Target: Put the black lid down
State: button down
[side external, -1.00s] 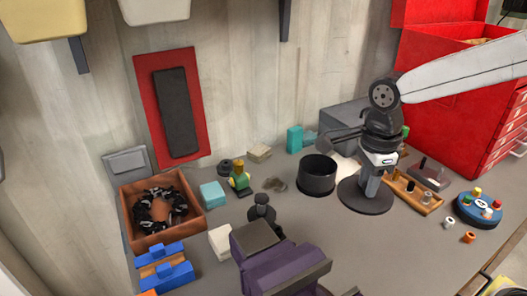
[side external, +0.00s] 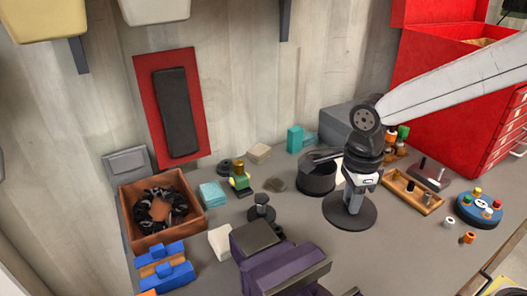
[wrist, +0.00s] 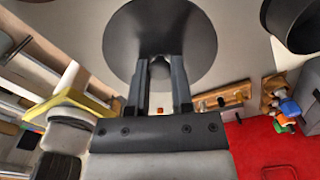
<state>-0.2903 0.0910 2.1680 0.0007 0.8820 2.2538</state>
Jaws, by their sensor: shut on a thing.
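The black lid (side external: 338,214) is a wide, flat dark disc with a knob, held roughly level over the grey bench. My gripper (side external: 355,192) is shut on its knob from above. In the wrist view my fingers (wrist: 161,80) close around the knob, and the lid (wrist: 160,25) spreads out beyond them. I cannot tell whether the lid touches the bench. The black round pot (side external: 316,182) stands behind and to the left of the lid, open on top and partly behind my arm. It also shows at the wrist view's upper right (wrist: 284,32).
A purple vise (side external: 275,262) stands front left. A red cabinet (side external: 450,110) stands back right.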

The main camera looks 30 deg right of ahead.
aim_at(329, 195)
jog(key=w, duration=0.1)
jog(key=w+f, duration=0.1)
jog(key=w, duration=0.1)
jog(key=w+a+f, duration=0.1)
jog(key=w, duration=0.1)
jog(key=shift+f, duration=0.2)
jog(key=w+f, duration=0.1)
jog(key=f, duration=0.1)
jog(key=w+f, duration=0.2)
jog(key=shift+w+a+f, duration=0.1)
jog(key=shift+w+a, duration=0.1)
jog(key=shift+a, duration=0.2)
jog(key=shift+w+a+f, duration=0.1)
jog(key=shift+w+f, duration=0.4)
jog(key=shift+f, duration=0.1)
jog(key=shift+w+f, duration=0.2)
jog(key=shift+f, duration=1.55)
jog(key=shift+f, duration=0.15)
jog(key=c, duration=0.5)
grip_release()
